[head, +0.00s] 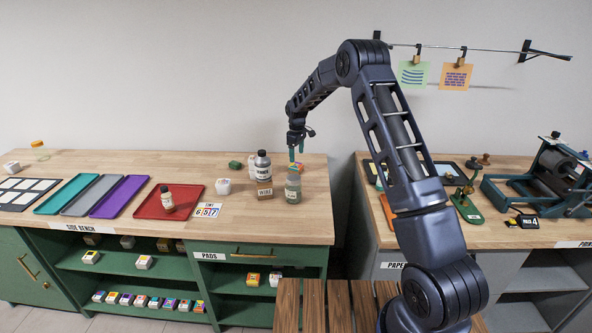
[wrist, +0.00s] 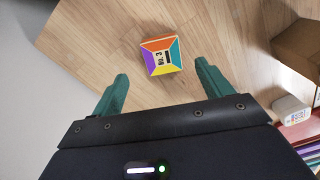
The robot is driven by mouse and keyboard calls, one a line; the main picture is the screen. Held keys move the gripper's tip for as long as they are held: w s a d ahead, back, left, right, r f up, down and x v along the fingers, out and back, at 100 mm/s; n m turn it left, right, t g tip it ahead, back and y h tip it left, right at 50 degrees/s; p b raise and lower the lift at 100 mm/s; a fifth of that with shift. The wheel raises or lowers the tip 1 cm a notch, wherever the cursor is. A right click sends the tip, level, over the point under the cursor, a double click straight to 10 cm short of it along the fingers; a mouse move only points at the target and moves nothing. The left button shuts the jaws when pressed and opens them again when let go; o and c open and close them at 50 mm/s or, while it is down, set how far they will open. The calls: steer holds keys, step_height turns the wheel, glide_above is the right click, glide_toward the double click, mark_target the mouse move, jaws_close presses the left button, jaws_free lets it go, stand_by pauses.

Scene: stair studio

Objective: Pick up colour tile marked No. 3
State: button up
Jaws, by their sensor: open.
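The colour tile marked No. 3 (wrist: 161,56) lies on the wooden bench top in the wrist view, with purple, orange, teal and yellow edges around a dark label. It also shows in the head view (head: 297,168) as a small coloured patch, partly hidden behind a bottle. My gripper (wrist: 160,82) is open and empty. Its two green fingers stand apart to the left and right of the tile, and the tile is just beyond their tips. In the head view my gripper (head: 296,154) is right above the tile. The height gap is hard to judge.
A white block (head: 223,187) and a green block (head: 235,165) are to the left. A red tray (head: 185,207) lies further left. The bench's right edge is near.

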mark_target(296, 165)
steer(key=shift+s+a+f, duration=0.1)
steer(key=shift+a+f, duration=0.05)
steer(key=shift+f, duration=3.45)
steer(key=c, duration=1.1)
